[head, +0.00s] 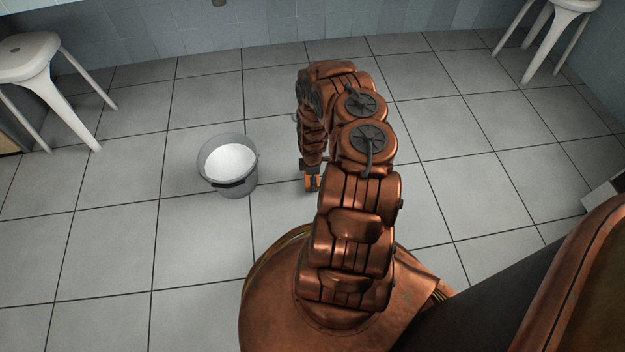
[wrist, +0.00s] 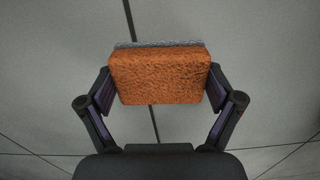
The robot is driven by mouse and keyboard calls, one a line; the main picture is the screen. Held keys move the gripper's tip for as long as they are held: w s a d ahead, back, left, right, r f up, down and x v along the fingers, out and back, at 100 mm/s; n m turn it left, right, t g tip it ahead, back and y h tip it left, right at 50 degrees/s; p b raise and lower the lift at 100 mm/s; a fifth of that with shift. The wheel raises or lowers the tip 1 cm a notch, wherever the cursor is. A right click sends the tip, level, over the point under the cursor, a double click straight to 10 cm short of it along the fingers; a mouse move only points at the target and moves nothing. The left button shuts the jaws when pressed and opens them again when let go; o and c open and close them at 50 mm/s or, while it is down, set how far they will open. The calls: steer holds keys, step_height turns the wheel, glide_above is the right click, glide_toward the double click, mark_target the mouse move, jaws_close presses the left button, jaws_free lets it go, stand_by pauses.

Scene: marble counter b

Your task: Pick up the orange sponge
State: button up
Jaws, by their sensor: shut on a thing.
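The orange sponge (wrist: 158,77) has a grey layer along its far edge and sits between my gripper's two fingers in the wrist view. My gripper (wrist: 160,92) is shut on it, with one finger pressed at each side. In the head view my gripper (head: 312,184) points down over the tiled floor, just right of the bucket. A small orange part of the sponge (head: 312,183) shows between the fingers there; my arm hides much of the area. I cannot tell whether the sponge touches the floor.
A grey bucket (head: 240,186) with a white inside stands on the floor left of my gripper. A white stool (head: 45,75) stands at the far left and another (head: 545,40) at the upper right. A tiled wall (head: 270,20) closes the back. Floor at the front left is clear.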

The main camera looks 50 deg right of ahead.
steer(key=shift+r+p, duration=0.45)
steer(key=shift+r, duration=0.05)
steer(key=r+p, duration=0.3)
steer(key=shift+s+a, duration=0.3)
steer(key=shift+a, duration=0.1)
steer(key=s+a+p, duration=0.2)
steer(key=s+a, duration=0.1)
steer(key=a, duration=0.1)
steer(key=s+a+p, duration=0.2)
steer(key=s+a, duration=0.1)
steer(key=a, duration=0.1)
steer(key=s+a+r+p, duration=0.1)
steer(key=s+a+p, duration=0.1)
steer(key=s+a, duration=0.1)
steer(key=shift+s+a, duration=0.15)
steer(key=shift+a, duration=0.35)
